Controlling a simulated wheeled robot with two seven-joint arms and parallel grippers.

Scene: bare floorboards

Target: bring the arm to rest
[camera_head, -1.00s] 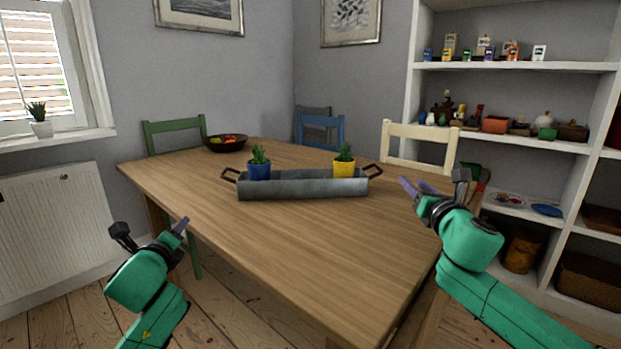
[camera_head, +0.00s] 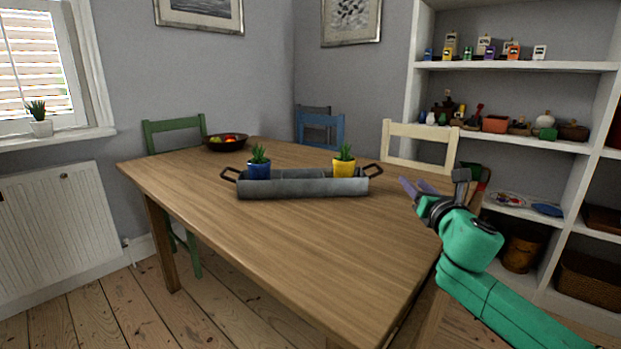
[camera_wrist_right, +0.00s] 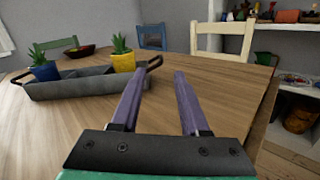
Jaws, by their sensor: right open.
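My right gripper (camera_head: 418,187) is open and empty, held over the right end of the wooden table (camera_head: 300,232). Its two purple fingers stand apart in the right wrist view (camera_wrist_right: 156,97), with nothing between them. A grey metal tray (camera_head: 300,188) with dark handles stands on the table, to the left of the gripper and apart from it. A blue pot (camera_head: 259,170) and a yellow pot (camera_head: 344,168), each with a green plant, stand in the tray at its left and right ends. My left arm and gripper are outside the head view.
A dark bowl of fruit (camera_head: 226,143) stands at the table's far left. Green (camera_head: 174,126), blue (camera_head: 321,128) and cream (camera_head: 420,147) chairs stand around the table. White shelves (camera_head: 515,66) with small items rise at the right. The front of the tabletop is clear.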

